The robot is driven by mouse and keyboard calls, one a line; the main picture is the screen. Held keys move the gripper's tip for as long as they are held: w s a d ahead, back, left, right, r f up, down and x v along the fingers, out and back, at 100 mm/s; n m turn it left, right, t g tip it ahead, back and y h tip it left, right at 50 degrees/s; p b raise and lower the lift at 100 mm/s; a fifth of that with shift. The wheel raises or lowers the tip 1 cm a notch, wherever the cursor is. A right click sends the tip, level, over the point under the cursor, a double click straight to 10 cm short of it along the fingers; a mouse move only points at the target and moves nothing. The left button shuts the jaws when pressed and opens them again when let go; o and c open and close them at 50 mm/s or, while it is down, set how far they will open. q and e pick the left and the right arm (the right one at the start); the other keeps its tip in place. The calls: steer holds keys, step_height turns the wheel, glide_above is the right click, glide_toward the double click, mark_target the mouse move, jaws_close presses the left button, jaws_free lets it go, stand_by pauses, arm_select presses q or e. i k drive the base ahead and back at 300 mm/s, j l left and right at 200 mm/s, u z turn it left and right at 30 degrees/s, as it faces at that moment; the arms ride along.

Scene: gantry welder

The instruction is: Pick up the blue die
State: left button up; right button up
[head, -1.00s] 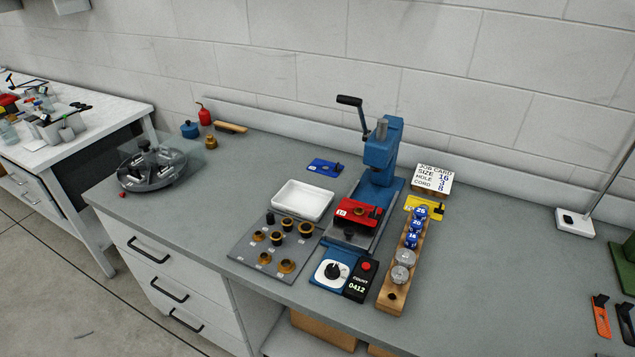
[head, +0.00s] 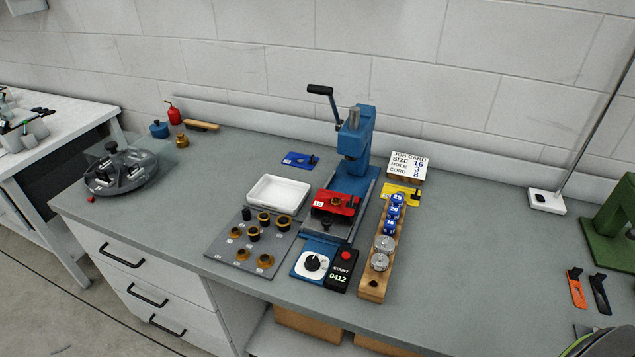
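A flat blue plate (head: 299,160) with a small dark knob and a white label lies on the bench at the back, left of the blue lever press (head: 355,160); it looks like the blue die. A similar red plate (head: 336,202) sits at the press's base, and a similar yellow plate (head: 401,193) lies right of the press. Several round blue pieces with white numbers (head: 394,212) stand in a wooden rack (head: 374,284) at the press's right. Neither of my grippers is in view.
A white tray (head: 278,194) and a grey board (head: 228,246) with several brass-coloured rings lie left of the press. A round dark carousel (head: 120,172) stands at the left end. A job card (head: 406,166) stands behind the yellow plate.

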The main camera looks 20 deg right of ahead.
mark_target(389, 228)
steer(key=z, duration=1.25)
